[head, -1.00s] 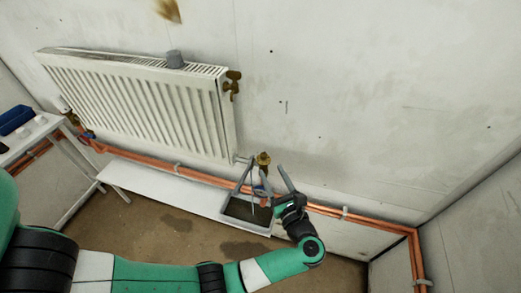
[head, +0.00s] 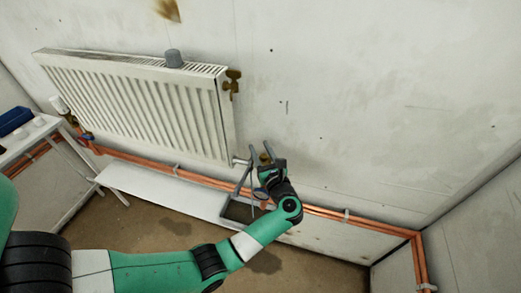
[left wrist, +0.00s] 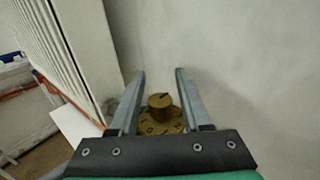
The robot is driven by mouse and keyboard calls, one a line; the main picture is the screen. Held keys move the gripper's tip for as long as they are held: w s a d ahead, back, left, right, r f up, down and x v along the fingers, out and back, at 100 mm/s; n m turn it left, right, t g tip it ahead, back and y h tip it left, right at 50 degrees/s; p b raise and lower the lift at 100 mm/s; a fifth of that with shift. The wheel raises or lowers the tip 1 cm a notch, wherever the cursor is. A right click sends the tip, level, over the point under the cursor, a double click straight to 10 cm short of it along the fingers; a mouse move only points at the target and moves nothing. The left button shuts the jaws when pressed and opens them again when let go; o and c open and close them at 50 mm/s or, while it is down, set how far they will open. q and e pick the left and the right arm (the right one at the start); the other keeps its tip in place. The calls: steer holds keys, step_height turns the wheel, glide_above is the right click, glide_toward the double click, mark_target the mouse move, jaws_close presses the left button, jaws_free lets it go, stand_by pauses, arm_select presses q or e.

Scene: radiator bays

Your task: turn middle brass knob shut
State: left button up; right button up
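A brass knob (left wrist: 159,102) with a dark pointer line on top and a marked round plate under it sits between the fingers of my left gripper (left wrist: 160,75) in the left wrist view. The fingers are open, with a gap on both sides of the knob. In the head view my left gripper (head: 260,148) is at the radiator's lower right corner, and it mostly hides this knob (head: 264,157). Another brass fitting (head: 232,82) is at the radiator's upper right edge. My right gripper is not in view.
Copper pipes (head: 350,217) run low along the wall. A white shelf (head: 160,193) and a grey tray (head: 238,211) are below. The wall to the right is clear.

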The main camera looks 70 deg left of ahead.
arm_select(q)
jaws_close()
steer(key=m+t+p, duration=0.1)
steer(key=t+p, duration=0.1)
steer(key=shift+w+r+m+t, duration=0.15)
steer(key=shift+r+m+t, duration=0.05)
steer(key=shift+m+t, duration=0.2)
steer(key=m+t+p, duration=0.1)
steer(key=m+t+h+p, duration=0.1)
steer(key=t+p, duration=0.1)
steer(key=shift+w+d+h, duration=0.1)
steer(key=shift+w+h, duration=0.2)
steer(key=shift+w+d+f+m+t+h+p, duration=0.15)
steer(key=shift+w+m+t+h+p, duration=0.1)
steer(key=shift+m+t+h+p, duration=0.8)
steer(key=shift+w+d+m+t+h+p, duration=0.1)
steer(key=shift+w+m+t+h+p, duration=0.25)
steer(key=shift+m+t, duration=0.8)
steer(key=shift+s+t, duration=0.1)
steer(key=shift+t, duration=0.3)
